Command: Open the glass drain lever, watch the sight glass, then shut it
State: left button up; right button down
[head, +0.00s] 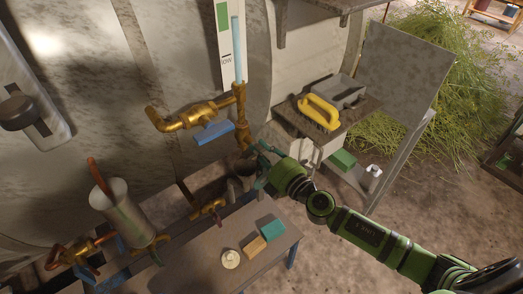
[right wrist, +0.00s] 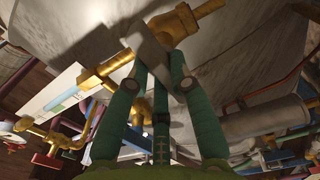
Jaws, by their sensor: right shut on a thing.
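The sight glass (head: 237,50) is an upright tube filled pale blue, in front of a white scale board (head: 226,70) with a green band and a dark mark lettered "LOW". Its brass lower fitting (head: 240,95) runs down to the drain. My right gripper (head: 262,157) is at the foot of this fitting. In the right wrist view its green fingers are shut on a flat grey lever (right wrist: 150,60) beside brass pipework; this appears to be the glass drain lever. The fingers hide it in the head view. My left gripper is not in view.
A brass valve with a blue lever (head: 213,132) sits just left of the sight glass. A yellow-handled brush (head: 318,112) lies on a shelf at right. A metal can (head: 125,215) stands at lower left. The low table (head: 208,268) holds small blocks and a round white item.

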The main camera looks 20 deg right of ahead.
jog(key=shift+n, duration=0.3)
jog(key=n, duration=0.3)
jog(key=shift+n, duration=0.3)
jog(key=shift+a+f+n+p, duration=0.1)
jog(key=shift+n+p, duration=0.2)
jog(key=shift+n, duration=2.8)
jog(key=shift+a+f+n+p, duration=0.1)
jog(key=shift+n+p, duration=0.2)
jog(key=shift+n, duration=2.8)
jog(key=c, duration=1.1)
grip_release()
